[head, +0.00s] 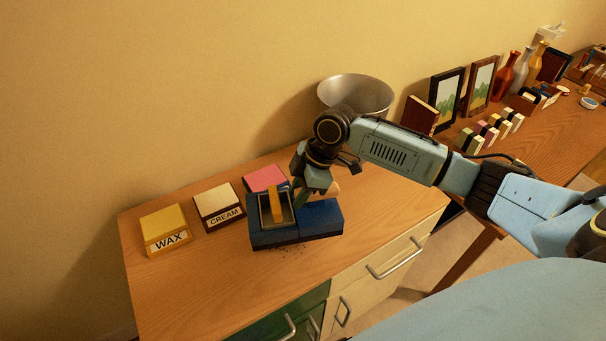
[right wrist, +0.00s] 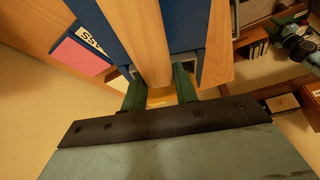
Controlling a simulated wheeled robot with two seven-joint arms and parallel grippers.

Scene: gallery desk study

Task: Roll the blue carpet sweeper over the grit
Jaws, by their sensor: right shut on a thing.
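The blue carpet sweeper (head: 318,226) sits on the wooden desk top, its long side facing the front. A grey-edged frame with a yellow bar (head: 276,206) shows at its left part. Dark specks of grit (head: 292,249) lie on the wood along its front edge; whether more lies under it is hidden. My right gripper (head: 300,198) reaches down from above and is shut on the sweeper's handle. In the right wrist view the green fingers (right wrist: 159,90) close around the wooden handle (right wrist: 153,40), with blue body (right wrist: 185,22) on both sides. My left gripper is not in view.
A yellow WAX box (head: 165,230), a CREAM box (head: 218,206) and a pink box (head: 266,178) stand left of and behind the sweeper. A metal bowl (head: 356,94) is behind my right arm. Frames (head: 447,95) and vases stand at the right. The front left desk top is clear.

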